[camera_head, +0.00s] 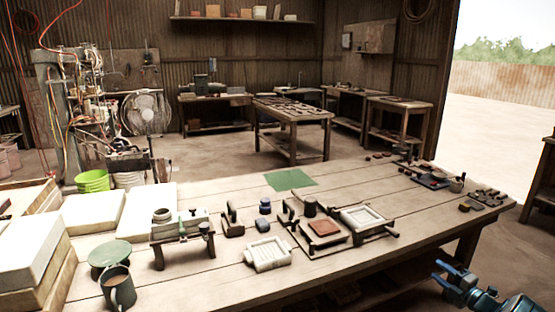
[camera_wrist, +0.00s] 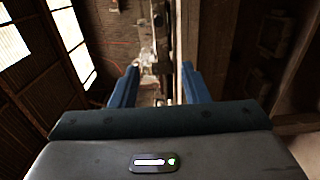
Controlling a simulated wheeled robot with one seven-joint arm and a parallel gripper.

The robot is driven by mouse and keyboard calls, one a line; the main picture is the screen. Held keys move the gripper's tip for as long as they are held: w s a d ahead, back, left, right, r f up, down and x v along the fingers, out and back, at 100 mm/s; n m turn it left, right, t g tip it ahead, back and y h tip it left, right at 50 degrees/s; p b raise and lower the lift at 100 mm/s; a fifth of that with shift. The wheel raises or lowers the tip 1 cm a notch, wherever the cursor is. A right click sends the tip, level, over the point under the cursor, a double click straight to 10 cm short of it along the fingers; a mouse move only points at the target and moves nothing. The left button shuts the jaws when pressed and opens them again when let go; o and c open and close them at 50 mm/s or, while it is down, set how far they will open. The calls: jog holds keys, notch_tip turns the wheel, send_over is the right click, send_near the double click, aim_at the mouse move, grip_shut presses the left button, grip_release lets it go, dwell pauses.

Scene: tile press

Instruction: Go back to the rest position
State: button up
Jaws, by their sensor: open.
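My gripper (camera_head: 453,276) is at the lower right of the head view, in front of the right part of the workbench and apart from it. Its blue fingers are spread, with nothing between them. In the wrist view my gripper (camera_wrist: 160,88) shows two blue fingers apart, with only the far room between them. The tile press (camera_head: 325,229) stands on the workbench (camera_head: 215,280), with a reddish-brown tile (camera_head: 324,227) on it. A white-framed mould (camera_head: 362,217) is open beside it.
Open floor lies behind the bench.

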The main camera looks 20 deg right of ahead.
jog(key=w+a+r+n+g+y+p, duration=0.1)
jog(key=w+a+r+n+g+y, duration=0.1)
jog(key=w+a+r+n, duration=0.3)
jog(key=w+a+r+n+g+y, duration=0.1)
jog(key=w+a+n, duration=0.15)
jog(key=a, duration=0.45)
jog(key=w+a+r+n+g+y+p, duration=0.1)
jog(key=w+a+r+n+g+y, duration=0.15)
jog(key=a+n, duration=0.2)
jog(key=a+r+n+g+p, duration=0.1)
jog(key=a+r+n+g, duration=0.4)
jog(key=a, duration=0.6)
jog(key=a+r+n+g, duration=0.2)
jog(key=a+r+n, duration=0.2)
jog(key=a+n, duration=0.5)
jog(key=s+a+r+n+g+h+p, duration=0.1)
jog(key=s+a+r+n+g, duration=0.15)
jog(key=s+a+n, duration=0.4)
jog(key=s+a+r+n+g+h+p, duration=0.1)
jog(key=s+a+r+n+h, duration=0.2)
jog(key=a, duration=0.7)
jog(key=s+a+r+n+h+p, duration=0.1)
jog(key=s+a+n, duration=0.2)
jog(key=s+n, duration=0.5)
jog(key=s+a+r+n+h+p, duration=0.1)
jog(key=s+a+n+h, duration=0.1)
jog(key=s+n, duration=0.7)
jog(key=shift+s+a+r+t, duration=0.3)
jog(key=shift+a+r+t, duration=0.1)
